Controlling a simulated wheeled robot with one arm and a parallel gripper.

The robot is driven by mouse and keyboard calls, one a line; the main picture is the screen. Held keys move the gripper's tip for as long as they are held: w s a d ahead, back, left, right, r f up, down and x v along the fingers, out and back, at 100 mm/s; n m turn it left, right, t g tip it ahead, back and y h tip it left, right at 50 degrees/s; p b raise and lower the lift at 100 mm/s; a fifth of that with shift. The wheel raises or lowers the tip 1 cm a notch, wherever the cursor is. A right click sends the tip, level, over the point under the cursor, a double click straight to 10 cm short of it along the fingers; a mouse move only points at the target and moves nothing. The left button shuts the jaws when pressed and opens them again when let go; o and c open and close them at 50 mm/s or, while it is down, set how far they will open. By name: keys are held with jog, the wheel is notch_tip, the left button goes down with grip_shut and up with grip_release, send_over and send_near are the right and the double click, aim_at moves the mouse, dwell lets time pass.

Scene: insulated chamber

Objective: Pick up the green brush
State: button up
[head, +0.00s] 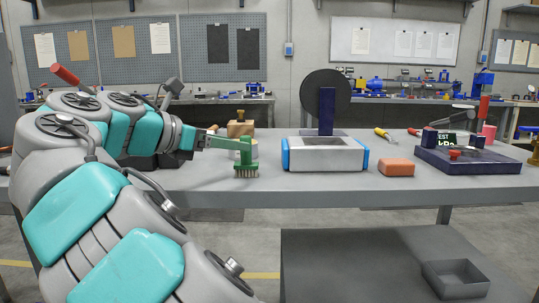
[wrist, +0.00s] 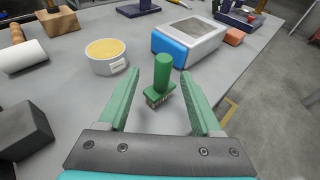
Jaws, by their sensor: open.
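The green brush (wrist: 163,78) stands upright on the grey table, handle up and bristles down, near the table's front edge. In the head view the brush (head: 246,160) is at the end of my arm. My gripper (wrist: 160,71) is open, with one green finger on each side of the brush handle in the wrist view. A gap shows between the handle and each finger. In the head view my gripper (head: 236,143) reaches in from the left at handle height, and its fingers blend with the green handle.
A tub with yellow contents (wrist: 106,57) stands left of the brush. A blue-sided grey box (head: 325,154) stands to the right, then an orange block (head: 396,167) and a dark fixture (head: 468,158). In the wrist view a white cylinder (wrist: 25,56) and a black block (wrist: 22,130) are at left.

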jog(key=shift+w+d+f, duration=0.2)
jog(key=shift+w+d, duration=0.2)
jog(key=shift+w, duration=0.1)
jog(key=b+x, duration=0.2)
jog(key=x, duration=0.4)
jog(key=shift+s+d+f, duration=0.1)
jog(key=shift+d+f, duration=0.1)
jog(key=shift+d, duration=0.15)
jog(key=shift+c, duration=0.2)
grip_shut()
